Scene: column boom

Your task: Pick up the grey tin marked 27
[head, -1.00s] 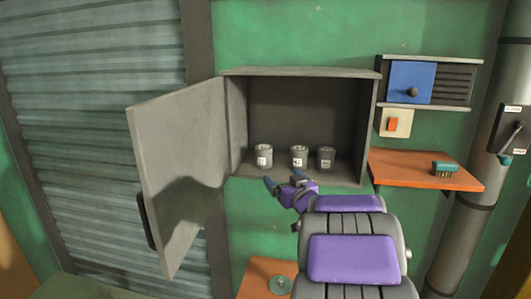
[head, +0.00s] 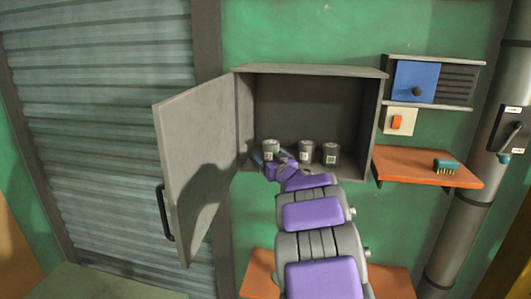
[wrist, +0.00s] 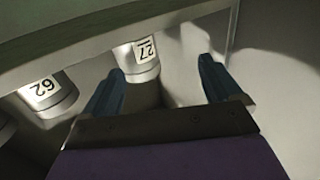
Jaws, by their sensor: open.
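The grey tin marked 27 shows in the wrist view (wrist: 146,52), its white label between the two blue fingers and beyond their tips. By its place it is the leftmost of the tins in the open cabinet in the head view (head: 270,146). My gripper (head: 270,159) is open in front of that tin, with its fingers toward either side. In the wrist view the gripper (wrist: 161,67) holds nothing, and I cannot tell whether a finger touches the tin. My gripper hides part of the tin's lower body in the head view.
Two similar tins, a middle one (head: 305,151) and a right one (head: 331,153), stand beside it. The cabinet door (head: 205,165) is swung open to the left. The cabinet's side wall is close on the left. An orange shelf (head: 410,165) with a brush (head: 446,166) is right.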

